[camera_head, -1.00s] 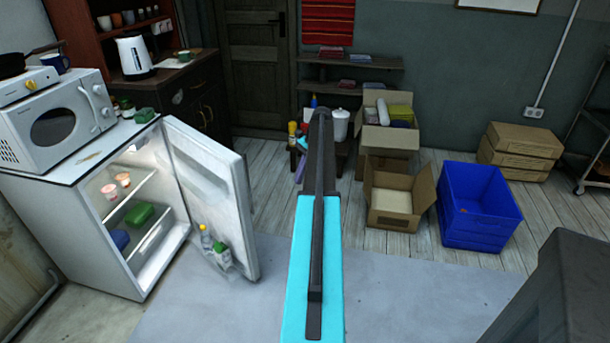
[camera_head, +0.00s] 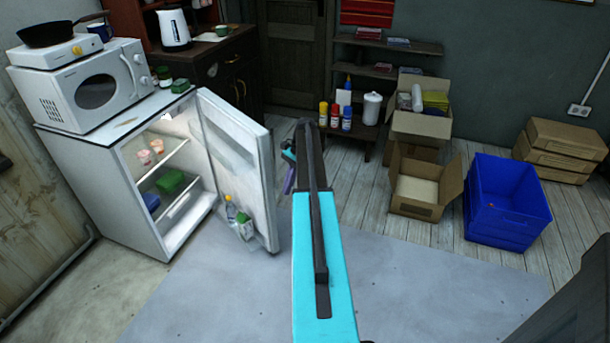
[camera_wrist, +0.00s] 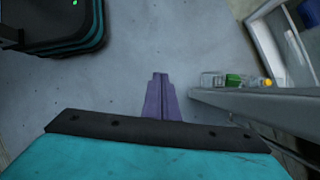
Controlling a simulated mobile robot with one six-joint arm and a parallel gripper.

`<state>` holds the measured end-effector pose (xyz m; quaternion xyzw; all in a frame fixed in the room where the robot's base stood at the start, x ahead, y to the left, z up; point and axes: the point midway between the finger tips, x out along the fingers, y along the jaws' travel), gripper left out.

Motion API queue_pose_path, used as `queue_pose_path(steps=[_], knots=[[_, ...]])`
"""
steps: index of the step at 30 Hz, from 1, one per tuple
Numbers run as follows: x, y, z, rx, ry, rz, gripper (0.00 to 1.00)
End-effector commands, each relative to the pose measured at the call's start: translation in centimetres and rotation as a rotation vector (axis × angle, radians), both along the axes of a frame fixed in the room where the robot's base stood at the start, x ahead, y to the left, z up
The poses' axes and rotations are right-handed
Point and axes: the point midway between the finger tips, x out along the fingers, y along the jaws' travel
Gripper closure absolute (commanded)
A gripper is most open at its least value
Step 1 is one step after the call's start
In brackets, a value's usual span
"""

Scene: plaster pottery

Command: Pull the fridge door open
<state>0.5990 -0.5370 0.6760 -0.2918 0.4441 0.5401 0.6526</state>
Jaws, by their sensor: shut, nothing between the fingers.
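The white fridge (camera_head: 105,190) stands at the left in the head view. Its door (camera_head: 240,160) is swung wide open, showing lit shelves inside and bottles in the door rack. In the wrist view the door (camera_wrist: 250,104) shows edge-on at the right. My gripper (camera_wrist: 160,78) is shut and empty, its purple fingers pointing over the grey floor beside the door, apart from it. In the head view my gripper (camera_head: 289,172) shows just right of the door, mostly hidden behind my arm.
A microwave (camera_head: 95,88) with a hot plate and pan sits on the fridge. Open cardboard boxes (camera_head: 418,192) and a blue crate (camera_head: 503,205) stand at the right. A low shelf with spray cans (camera_head: 335,115) is behind my arm. The grey floor mat (camera_head: 220,290) is clear.

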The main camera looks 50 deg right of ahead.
Motion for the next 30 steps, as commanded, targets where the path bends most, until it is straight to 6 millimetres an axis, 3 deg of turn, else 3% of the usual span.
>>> queue_pose_path(steps=[1, 7, 14, 23, 30], knots=[[0.7, 2.4, -1.3, 0.010, 0.010, 0.030, 1.00], [2.6, 11.8, -6.3, 0.040, 0.051, 0.160, 1.00], [2.3, 22.8, -12.0, 0.063, 0.098, 0.323, 1.00], [-2.2, 36.2, -18.4, 0.079, 0.149, 0.561, 1.00], [-8.9, 45.1, -22.6, 0.083, 0.174, 0.789, 1.00]])
